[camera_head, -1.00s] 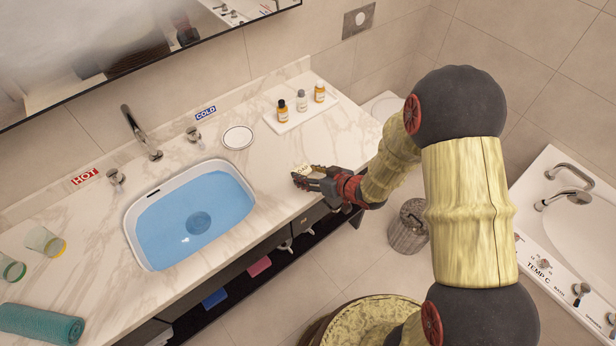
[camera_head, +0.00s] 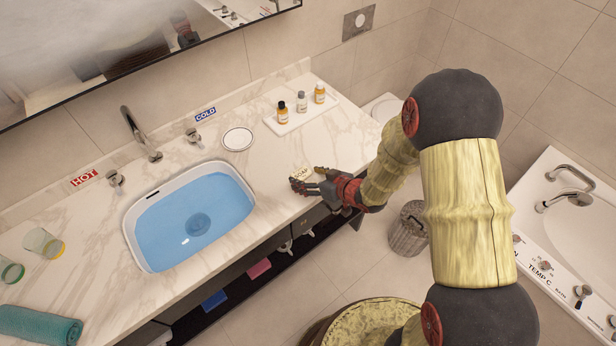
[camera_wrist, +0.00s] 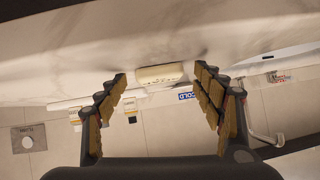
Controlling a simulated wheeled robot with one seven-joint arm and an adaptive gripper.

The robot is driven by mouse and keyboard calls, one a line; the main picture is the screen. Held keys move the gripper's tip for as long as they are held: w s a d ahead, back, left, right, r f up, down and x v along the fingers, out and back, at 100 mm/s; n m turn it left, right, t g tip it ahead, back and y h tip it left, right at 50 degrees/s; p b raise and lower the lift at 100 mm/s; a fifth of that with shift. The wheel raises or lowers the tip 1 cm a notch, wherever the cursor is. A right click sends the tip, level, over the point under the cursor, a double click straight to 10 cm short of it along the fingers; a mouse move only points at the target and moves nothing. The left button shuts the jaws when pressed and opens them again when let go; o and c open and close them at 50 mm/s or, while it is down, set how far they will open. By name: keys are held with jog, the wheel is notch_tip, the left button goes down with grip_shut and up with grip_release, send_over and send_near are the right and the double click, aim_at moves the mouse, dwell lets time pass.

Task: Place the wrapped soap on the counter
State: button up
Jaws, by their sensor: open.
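The wrapped soap (camera_head: 302,174) is a small cream block with dark lettering. It lies on the marble counter (camera_head: 262,178) near the front edge, right of the sink. My gripper (camera_head: 308,180) is at the front edge of the counter with its fingers spread around the soap. In the wrist view the soap (camera_wrist: 160,73) shows between and beyond the two padded fingertips (camera_wrist: 160,76), with a gap on each side. The soap appears to rest on the counter surface, and the fingers hide part of it in the head view.
The sink (camera_head: 190,216) full of water is to the left. A round white dish (camera_head: 238,139) and a white tray (camera_head: 296,120) with small bottles stand behind. Glasses (camera_head: 44,243) and a rolled teal towel (camera_head: 38,325) are at the far left. A bin (camera_head: 407,232) stands on the floor.

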jog(key=shift+r, duration=0.1)
jog(key=shift+s+d+r, duration=0.1)
jog(key=shift+r, duration=0.1)
jog(key=p+v, duration=0.3)
jog(key=v, duration=0.9)
jog(key=w+d+r+t+h, duration=0.1)
jog(key=w+d+r+h, duration=0.3)
jog(key=d+r, duration=0.3)
jog(key=s+d+r+m+h, duration=0.4)
jog(key=d+r+h, duration=0.15)
jog(key=r, duration=0.55)
jog(key=s+a+r+m+g+y, duration=0.1)
jog(key=s+r, duration=0.3)
jog(key=s, duration=0.5)
jog(key=s+a+r+m+g+y, duration=0.1)
jog(key=s+a+r+g, duration=0.2)
jog(key=s, duration=0.7)
notch_tip(320, 180, up, 2)
jog(key=shift+s+a+r, duration=0.15)
jog(key=shift+s+a, duration=0.2)
jog(key=shift+a, duration=0.2)
